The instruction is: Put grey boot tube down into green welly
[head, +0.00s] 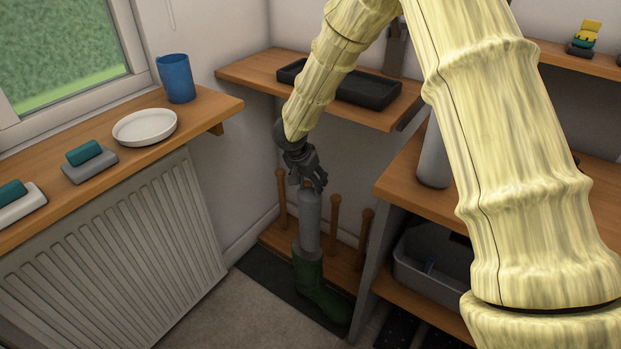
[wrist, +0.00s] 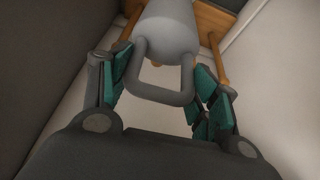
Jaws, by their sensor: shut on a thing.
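The grey boot tube (head: 310,222) hangs upright below my gripper (head: 309,183). In the wrist view the tube (wrist: 166,28) shows its top end and a loop handle (wrist: 165,97), which lies between the teal finger pads of my gripper (wrist: 163,85). My gripper is shut on the tube's handle. The green welly (head: 318,292) stands upright on the dark floor mat, directly below the tube. The tube's lower end meets the welly's top opening in the head view; how deep it sits inside is hidden. The welly does not show in the wrist view.
Wooden pegs (head: 334,222) stand on a low rack around the tube. A shelf unit (head: 366,240) is close on the right, with a grey bin (head: 425,268) inside. A shelf with a black tray (head: 365,90) is above and behind. The radiator (head: 120,260) is left.

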